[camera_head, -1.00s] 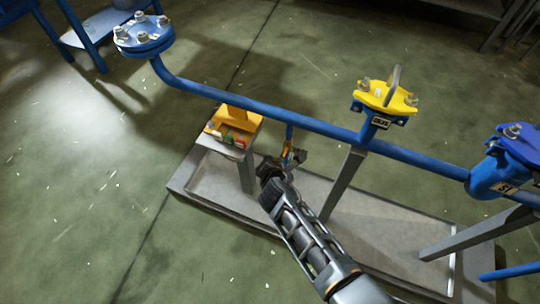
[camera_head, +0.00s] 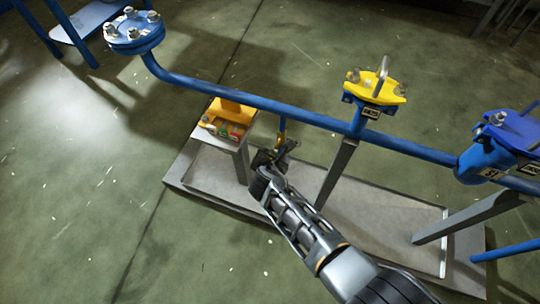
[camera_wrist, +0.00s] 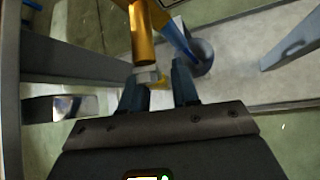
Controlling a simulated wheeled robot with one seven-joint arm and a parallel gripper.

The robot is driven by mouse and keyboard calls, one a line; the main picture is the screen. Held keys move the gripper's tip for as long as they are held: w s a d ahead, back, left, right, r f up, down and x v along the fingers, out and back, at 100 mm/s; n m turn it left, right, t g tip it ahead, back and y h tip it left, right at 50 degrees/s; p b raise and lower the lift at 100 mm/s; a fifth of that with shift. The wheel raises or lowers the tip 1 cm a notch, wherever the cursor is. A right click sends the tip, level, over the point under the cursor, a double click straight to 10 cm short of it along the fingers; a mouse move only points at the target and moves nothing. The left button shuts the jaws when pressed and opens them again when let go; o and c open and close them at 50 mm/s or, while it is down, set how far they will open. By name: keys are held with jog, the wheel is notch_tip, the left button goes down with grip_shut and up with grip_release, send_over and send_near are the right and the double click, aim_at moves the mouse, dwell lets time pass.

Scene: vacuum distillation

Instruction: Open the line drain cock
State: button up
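The line drain cock (camera_head: 282,137) hangs on a short blue drop below the blue pipe, mostly hidden behind my gripper. In the wrist view its brass-yellow body (camera_wrist: 144,38) enters from the top, with a grey nut (camera_wrist: 148,76) at its near end. A bit of yellow, perhaps the lever, shows beside the nut. My gripper (camera_head: 276,158) is right at the cock. In the wrist view its two dark fingers (camera_wrist: 159,88) stand apart, with the nut and yellow part between or just beyond their tips. I cannot tell whether either finger touches.
The blue pipe (camera_head: 250,100) runs above my gripper. A yellow-topped valve (camera_head: 375,87) and a blue flanged vessel (camera_head: 487,158) stand to the right. A post with an orange box (camera_head: 228,118) is close left. A grey support leg (camera_head: 336,172) stands right. The shallow tray (camera_head: 385,215) lies below.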

jog(key=shift+o, duration=1.2)
jog(key=p+v, duration=0.4)
jog(key=v, duration=0.4)
jog(key=s+d+r+m+y+p, duration=0.1)
jog(key=s+d+r+m, duration=0.15)
jog(key=s+m, duration=0.4)
jog(key=s+d+r+m+y+p, duration=0.1)
jog(key=s+d+r+m, duration=0.15)
jog(key=s, duration=0.65)
jog(key=s+d+r+m+y+p, duration=0.1)
jog(key=s+d+r+m+p, duration=0.1)
jog(key=s+d+m, duration=0.45)
jog(key=s+d+r+m+t+h+p, duration=0.1)
jog(key=s+d+r+m, duration=0.2)
jog(key=r, duration=0.7)
jog(key=s+d+r+m+t+p, duration=0.1)
jog(key=s+d+r+m+t, duration=0.1)
jog(key=s+d+r+m, duration=0.2)
jog(key=s+d+r+m+t+h, duration=0.1)
jog(key=s+d+r+m, duration=0.3)
jog(key=r, duration=1.4)
jog(key=s+m+t, duration=0.1)
jog(key=s+m, duration=0.3)
jog(key=s, duration=0.2)
jog(key=shift+s+r+h+p, duration=0.25)
jog(key=shift+s+h+p, duration=0.05)
jog(key=shift+p, duration=0.1)
